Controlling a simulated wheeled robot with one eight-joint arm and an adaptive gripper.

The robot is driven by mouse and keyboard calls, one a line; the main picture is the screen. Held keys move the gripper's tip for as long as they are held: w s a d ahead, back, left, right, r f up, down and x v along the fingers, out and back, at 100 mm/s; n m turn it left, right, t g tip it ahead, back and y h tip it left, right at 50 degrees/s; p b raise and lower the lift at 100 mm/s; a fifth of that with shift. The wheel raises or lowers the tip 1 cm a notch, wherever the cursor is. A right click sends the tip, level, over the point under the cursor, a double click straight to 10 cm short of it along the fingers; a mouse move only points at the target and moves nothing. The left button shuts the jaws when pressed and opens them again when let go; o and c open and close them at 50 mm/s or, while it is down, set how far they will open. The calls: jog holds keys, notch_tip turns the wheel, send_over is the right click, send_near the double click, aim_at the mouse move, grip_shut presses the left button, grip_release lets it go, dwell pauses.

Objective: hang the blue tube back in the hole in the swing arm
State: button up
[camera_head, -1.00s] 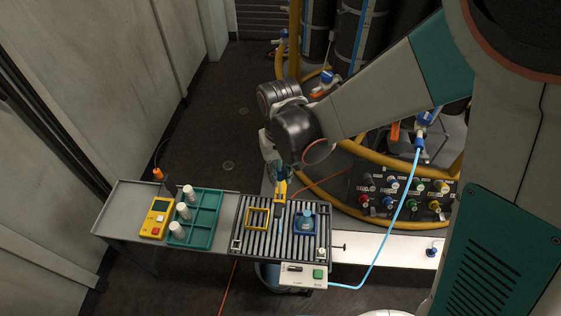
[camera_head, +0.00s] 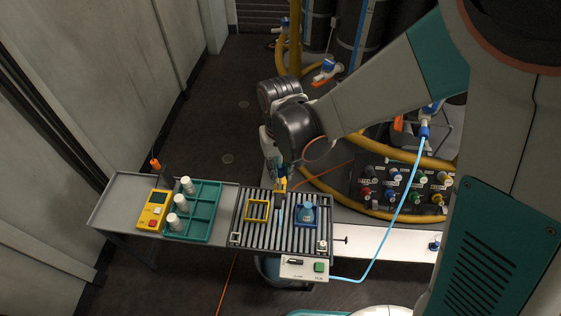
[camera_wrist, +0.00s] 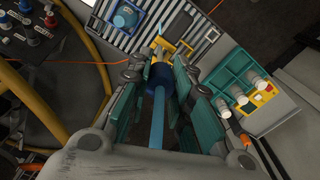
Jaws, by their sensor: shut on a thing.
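The blue tube (camera_wrist: 158,115) is held between the fingers of my gripper (camera_wrist: 161,72); it is light blue with a dark blue collar. In the head view my gripper (camera_head: 277,172) is over the back edge of the ribbed tray. A yellow piece (camera_wrist: 168,44), perhaps the swing arm's end, is at the fingertips; it also shows in the head view (camera_head: 283,185). A light-blue end (camera_head: 281,215) shows below it. The hole is hidden, and I cannot tell whether the tube is through it or beside it.
The ribbed tray (camera_head: 240,222) bears a yellow frame (camera_head: 256,210) and a blue holder with a blue flask (camera_head: 308,212). To the left are a teal rack (camera_head: 204,213) with white vials and a yellow meter (camera_head: 154,212). A light-blue hose (camera_head: 408,190) and a valve panel are at right.

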aim_at(280, 180)
jog(key=shift+f, duration=0.3)
jog(key=shift+f+b, duration=0.15)
jog(key=shift+b, duration=0.2)
jog(key=shift+f+b, duration=1.95)
jog(key=shift+f, duration=0.35)
jog(key=o, duration=1)
jog(key=shift+o, duration=0.6)
jog(key=o, duration=0.4)
jog(key=shift+o, duration=0.2)
